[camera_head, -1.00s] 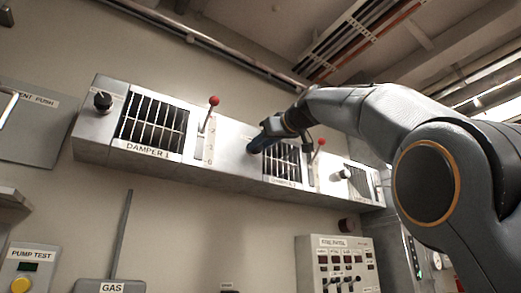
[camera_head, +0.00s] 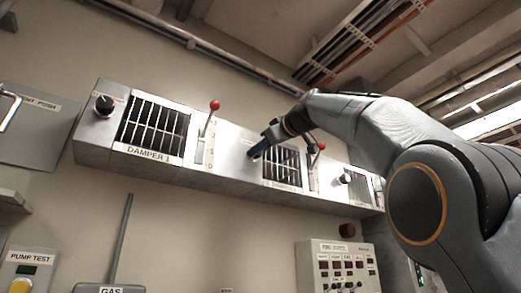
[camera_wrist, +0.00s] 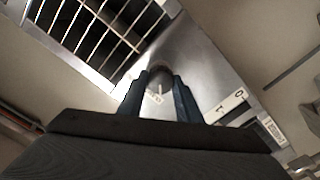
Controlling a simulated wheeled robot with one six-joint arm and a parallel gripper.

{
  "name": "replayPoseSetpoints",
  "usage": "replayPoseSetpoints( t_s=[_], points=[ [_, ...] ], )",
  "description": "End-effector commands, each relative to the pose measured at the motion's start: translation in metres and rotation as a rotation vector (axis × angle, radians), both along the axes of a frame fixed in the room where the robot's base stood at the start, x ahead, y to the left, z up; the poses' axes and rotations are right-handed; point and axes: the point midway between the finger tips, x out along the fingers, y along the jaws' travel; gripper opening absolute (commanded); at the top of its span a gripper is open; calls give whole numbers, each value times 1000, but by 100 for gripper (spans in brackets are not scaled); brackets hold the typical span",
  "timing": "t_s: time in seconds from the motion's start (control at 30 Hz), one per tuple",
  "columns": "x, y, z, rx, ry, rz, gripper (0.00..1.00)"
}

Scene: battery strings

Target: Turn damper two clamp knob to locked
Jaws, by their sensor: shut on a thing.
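The damper two panel (camera_head: 236,166) is the middle part of a long metal housing high on the wall, with a dark barred grille (camera_head: 284,165) and a red-ball lever (camera_head: 320,147). My gripper (camera_head: 252,155) is at the panel's left side, over the place of the clamp knob. In the wrist view, my gripper's two blue fingers (camera_wrist: 159,97) are closed on both sides of the round grey clamp knob (camera_wrist: 158,78). A pale mark shows on the knob's face. The knob is hidden by the fingers in the head view. The panel's lettering is too small to read.
Damper 1, with a black knob (camera_head: 104,104) and a red-ball lever (camera_head: 214,105), is to the left. Another knob (camera_head: 344,178) is to the right. A control panel (camera_head: 338,266) is below.

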Motion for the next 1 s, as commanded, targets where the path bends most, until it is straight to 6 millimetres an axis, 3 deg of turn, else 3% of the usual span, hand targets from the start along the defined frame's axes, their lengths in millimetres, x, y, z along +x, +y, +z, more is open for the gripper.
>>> replayPoseSetpoints(
  t_s=[0.07,0.1,0.2,0.57,1.0],
  points=[
    [1,-1,0,0,0,-1,9],
    [1,-1,0,0,0,-1,34],
    [0,0,0,0,0,-1,49],
    [-4,-3,-1,0,0,-1,49],
    [-56,-40,-1,1,0,-3,49]
  ],
)
